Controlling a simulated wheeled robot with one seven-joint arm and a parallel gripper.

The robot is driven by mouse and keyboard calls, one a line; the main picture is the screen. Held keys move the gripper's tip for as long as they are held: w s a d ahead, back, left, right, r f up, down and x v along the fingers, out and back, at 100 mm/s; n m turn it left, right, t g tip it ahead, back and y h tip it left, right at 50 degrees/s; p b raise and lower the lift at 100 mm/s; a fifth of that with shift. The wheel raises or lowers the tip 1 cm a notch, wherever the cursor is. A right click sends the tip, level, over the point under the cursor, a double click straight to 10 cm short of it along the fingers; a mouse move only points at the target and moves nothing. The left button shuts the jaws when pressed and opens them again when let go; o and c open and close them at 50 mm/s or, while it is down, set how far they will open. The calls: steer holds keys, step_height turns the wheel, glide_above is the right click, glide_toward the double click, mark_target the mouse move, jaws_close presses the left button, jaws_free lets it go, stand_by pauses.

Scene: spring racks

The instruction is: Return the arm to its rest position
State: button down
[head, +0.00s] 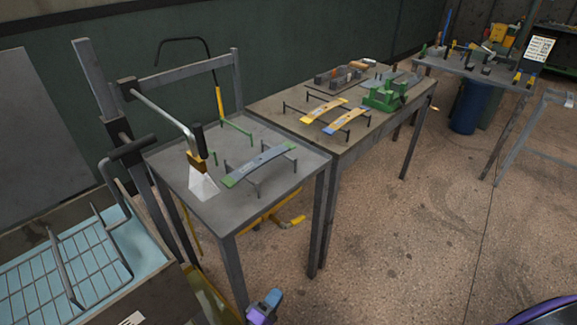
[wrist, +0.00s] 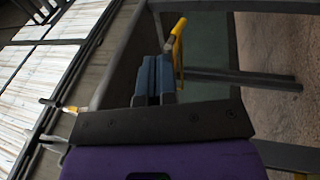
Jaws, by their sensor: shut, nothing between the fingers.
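My gripper (head: 272,296) shows at the bottom of the head view, purple with blue fingers. It is low in front of the near grey table (head: 215,210), below the tabletop and close to its front legs. In the wrist view my gripper (wrist: 155,78) has its two blue fingers together with nothing between them.
A crate with a wire rack (head: 150,285) stands left of my gripper. The near table holds a blue-green spring strip (head: 258,165) and a lever press (head: 198,140). A second table (head: 345,145) stands behind. Open floor (head: 400,250) lies to the right.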

steer(key=w+d+r+m+g+h, duration=0.1)
steer(key=w+r+m+g, duration=0.25)
steer(key=r+g, duration=0.5)
steer(key=w+d+r+m+g, duration=0.1)
steer(key=w+r+m+g, duration=0.3)
steer(key=r, duration=0.8)
steer(key=w+d+r+m+g+y, duration=0.1)
steer(key=d+r+g+y, duration=0.1)
steer(key=d+r, duration=0.35)
steer(key=w+d+r+g+y, duration=0.1)
steer(key=d+r+g+y, duration=0.1)
steer(key=r, duration=0.6)
steer(key=w+d+r+m+g+y, duration=0.1)
steer(key=d+r+g+y, duration=0.1)
steer(key=d+r, duration=0.35)
steer(key=s+d+r+m+t+y, duration=0.1)
steer(key=s+d+r+y, duration=0.2)
steer(key=d+r, duration=0.4)
steer(key=s+d+r+m+t+y, duration=0.1)
steer(key=s+d+r+y, duration=0.2)
steer(key=r, duration=0.7)
steer(key=s+d+r+t, duration=0.2)
steer(key=s+d+r, duration=0.1)
steer(key=s, duration=0.4)
steer(key=s+d+r+t+y, duration=0.1)
steer(key=s+d+r+t, duration=0.2)
steer(key=s+d, duration=0.3)
steer(key=shift+s+r, duration=0.7)
steer(key=shift+s, duration=0.4)
steer(key=shift+d, duration=0.1)
